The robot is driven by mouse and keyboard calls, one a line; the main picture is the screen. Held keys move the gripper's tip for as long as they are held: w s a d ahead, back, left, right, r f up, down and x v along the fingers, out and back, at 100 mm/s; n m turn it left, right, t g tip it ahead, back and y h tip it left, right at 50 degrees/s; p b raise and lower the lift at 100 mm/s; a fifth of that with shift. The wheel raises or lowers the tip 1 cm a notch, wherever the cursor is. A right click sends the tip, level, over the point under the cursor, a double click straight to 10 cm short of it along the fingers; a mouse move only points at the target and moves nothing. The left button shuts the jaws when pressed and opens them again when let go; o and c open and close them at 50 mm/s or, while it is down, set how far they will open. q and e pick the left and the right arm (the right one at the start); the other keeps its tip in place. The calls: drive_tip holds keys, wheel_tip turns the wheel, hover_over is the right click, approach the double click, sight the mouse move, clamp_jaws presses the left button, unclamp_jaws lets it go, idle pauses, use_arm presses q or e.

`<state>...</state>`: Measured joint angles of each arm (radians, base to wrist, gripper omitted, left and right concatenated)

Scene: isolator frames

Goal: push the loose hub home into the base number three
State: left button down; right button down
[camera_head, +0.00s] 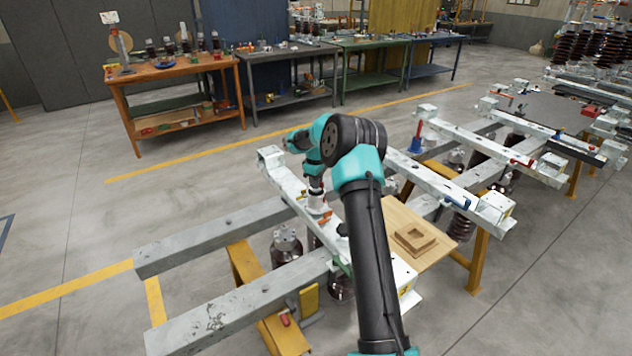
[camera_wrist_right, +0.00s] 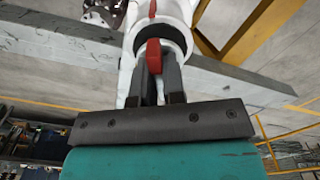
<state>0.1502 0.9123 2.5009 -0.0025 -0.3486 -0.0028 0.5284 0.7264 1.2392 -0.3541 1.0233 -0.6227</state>
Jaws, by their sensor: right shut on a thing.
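My right gripper (camera_head: 318,203) is at the white beam of the nearest isolator frame (camera_head: 291,186), pointing down. In the right wrist view its two dark fingers (camera_wrist_right: 162,85) are close together at a white round part with a dark opening (camera_wrist_right: 182,30), which looks like the loose hub. A red tab (camera_wrist_right: 153,57) stands in front of it, by the fingers. The fingers hide much of the grip, and I cannot tell how deep the hub sits. No number is readable on the base. My left gripper is out of view.
Grey rails (camera_head: 215,236) on yellow stands carry the white beams. A wooden board with a square block (camera_head: 414,239) lies right of my arm. More frames (camera_head: 490,145) stand to the right. Workbenches (camera_head: 175,68) line the back; the floor at left is clear.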

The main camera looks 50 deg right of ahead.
drive_tip(key=shift+f, duration=0.6)
idle(0.3)
drive_tip(key=c, duration=1.1)
unclamp_jaws()
drive_tip(key=shift+c, duration=0.2)
drive_tip(key=shift+f, duration=0.1)
drive_tip(key=shift+f, duration=0.1)
wheel_tip(320, 180, up, 18)
drive_tip(key=shift+f, duration=0.15)
drive_tip(key=shift+f, duration=0.1)
